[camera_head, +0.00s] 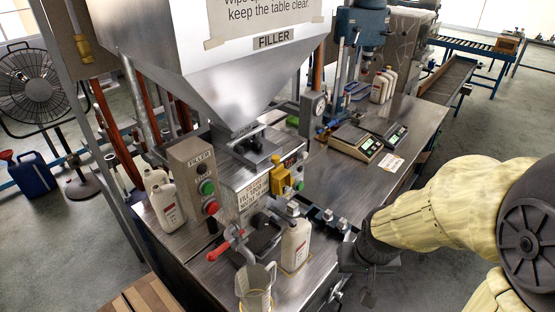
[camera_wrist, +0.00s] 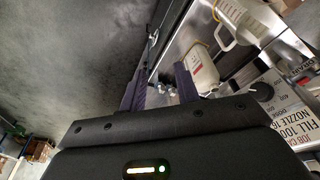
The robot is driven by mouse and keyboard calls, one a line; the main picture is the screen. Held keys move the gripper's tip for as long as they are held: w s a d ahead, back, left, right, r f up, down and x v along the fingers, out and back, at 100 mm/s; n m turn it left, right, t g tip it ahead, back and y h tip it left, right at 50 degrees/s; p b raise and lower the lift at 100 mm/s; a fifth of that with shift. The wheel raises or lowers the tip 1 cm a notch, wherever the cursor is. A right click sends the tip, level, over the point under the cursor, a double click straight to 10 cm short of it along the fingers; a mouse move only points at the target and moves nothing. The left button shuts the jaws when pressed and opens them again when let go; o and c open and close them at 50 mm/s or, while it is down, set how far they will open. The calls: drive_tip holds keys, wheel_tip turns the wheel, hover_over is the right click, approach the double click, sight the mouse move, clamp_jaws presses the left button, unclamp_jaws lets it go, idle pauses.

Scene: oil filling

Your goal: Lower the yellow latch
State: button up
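The yellow latch (camera_head: 280,176) is on the front of the filler machine (camera_head: 235,190), beside a green button, below the hopper. Its exact position, raised or lowered, is too small to tell. I cannot make it out in the wrist view. My gripper (camera_head: 368,291) is to the right of and lower than the latch, beside the table's near right edge and well apart from it. In the wrist view my gripper (camera_wrist: 158,82) has its two dark fingers spread, with nothing between them.
A white bottle (camera_head: 295,245) stands under the filler, with a clear jug (camera_head: 255,290) in front of it. A red-handled valve (camera_head: 222,248) sticks out at the left. Scales (camera_head: 356,141) stand farther back.

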drive_tip(key=w+a+r+n+t+p, duration=0.2)
drive_tip(key=w+r+t, duration=0.35)
drive_tip(key=w, duration=0.35)
drive_tip(key=w+a+r+n+t+y+p, duration=0.2)
drive_tip(key=w+a+r+n+t+y, duration=0.1)
drive_tip(key=a+r+y, duration=0.3)
wheel_tip(320, 180, up, 4)
drive_tip(key=shift+w+a+f+n+t+y, duration=0.1)
drive_tip(key=shift+w+a+n+t+y, duration=0.25)
drive_tip(key=shift+a, duration=0.85)
drive_tip(key=shift+a, duration=0.1)
